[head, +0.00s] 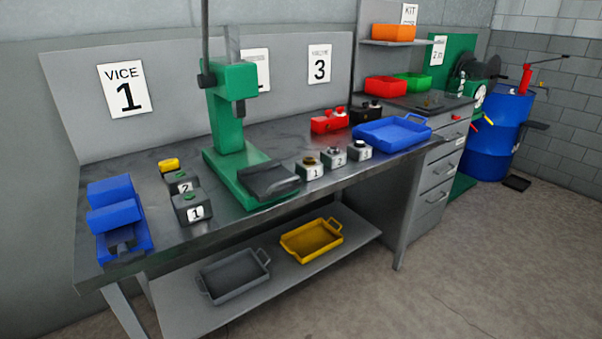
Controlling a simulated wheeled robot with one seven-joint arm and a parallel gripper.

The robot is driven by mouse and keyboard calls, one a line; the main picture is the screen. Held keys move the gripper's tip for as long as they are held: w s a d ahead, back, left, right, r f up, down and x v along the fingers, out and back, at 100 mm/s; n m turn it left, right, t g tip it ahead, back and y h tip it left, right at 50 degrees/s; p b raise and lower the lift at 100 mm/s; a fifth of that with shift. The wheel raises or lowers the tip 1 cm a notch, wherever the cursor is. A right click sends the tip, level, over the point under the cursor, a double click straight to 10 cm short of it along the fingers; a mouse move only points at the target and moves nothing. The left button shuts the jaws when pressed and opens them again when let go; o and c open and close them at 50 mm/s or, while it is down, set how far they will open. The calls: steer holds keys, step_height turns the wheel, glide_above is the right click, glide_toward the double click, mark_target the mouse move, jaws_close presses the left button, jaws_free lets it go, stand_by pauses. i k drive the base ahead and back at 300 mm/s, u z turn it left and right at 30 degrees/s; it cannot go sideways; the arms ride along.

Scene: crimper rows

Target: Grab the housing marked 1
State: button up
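Two small blocks carry a 1. One is a dark grey block marked 1 (181,211) with a green spot on top, on the bench left of the green press. The other is a paler block marked 1 (303,172) with a dark round top, right of the press. I cannot tell from their looks which is called the housing. A dark block marked 2 (174,183) stands behind the dark 1. Two similar pale blocks (333,157) stand right of the pale 1. My gripper is not in view.
The green press (222,110) stands mid-bench with a dark pad at its front. A blue vice (118,210) is at the left end, a blue tray (393,133) at the right. Grey (235,277) and yellow (311,240) trays lie on the lower shelf. The floor in front is clear.

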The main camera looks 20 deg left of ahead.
mark_target(309, 172)
steer(key=u, duration=0.05)
steer(key=i, duration=1)
steer(key=z, duration=0.05)
